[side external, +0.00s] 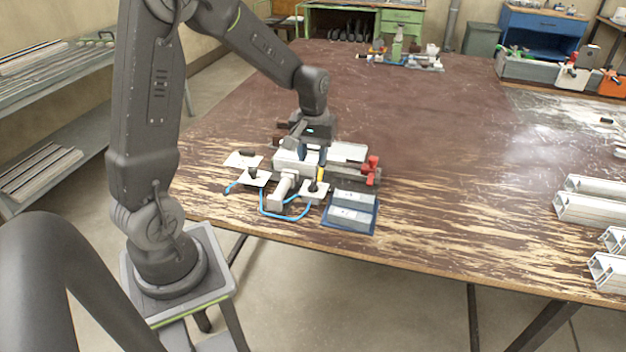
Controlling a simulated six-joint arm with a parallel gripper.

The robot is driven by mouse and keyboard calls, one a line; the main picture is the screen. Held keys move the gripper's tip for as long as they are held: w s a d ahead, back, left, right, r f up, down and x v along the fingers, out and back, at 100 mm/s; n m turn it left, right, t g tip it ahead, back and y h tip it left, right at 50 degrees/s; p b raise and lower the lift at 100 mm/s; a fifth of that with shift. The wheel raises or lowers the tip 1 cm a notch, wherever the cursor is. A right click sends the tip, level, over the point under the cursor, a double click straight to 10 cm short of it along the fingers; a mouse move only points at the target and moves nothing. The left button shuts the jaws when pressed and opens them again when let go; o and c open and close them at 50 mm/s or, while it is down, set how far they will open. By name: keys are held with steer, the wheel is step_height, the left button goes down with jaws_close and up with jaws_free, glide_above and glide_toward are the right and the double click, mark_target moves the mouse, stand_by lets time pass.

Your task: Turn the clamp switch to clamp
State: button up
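The clamp fixture (296,160) is a pale block assembly near the front edge of the table. A small white plate with a dark upright knob (314,187) sits at its front right. A similar plate with a dark knob (252,174) sits at its left. I cannot tell which knob is the clamp switch, nor its setting. My gripper (321,163) points down over the fixture, above and behind the front-right knob. Its fingertips are small and partly lost against the fixture, so I cannot tell their opening or whether they touch anything.
A red part (372,168) stands at the fixture's right end. A blue tray (368,222) with grey pieces lies in front, beside a looped blue hose (284,216). Aluminium profiles (592,207) lie at the far right. The middle of the wooden table (450,160) is clear.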

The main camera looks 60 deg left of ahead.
mark_target(313, 182)
step_height(313, 182, down, 8)
steer(key=shift+r, duration=0.1)
stand_by(0.4)
jaws_close()
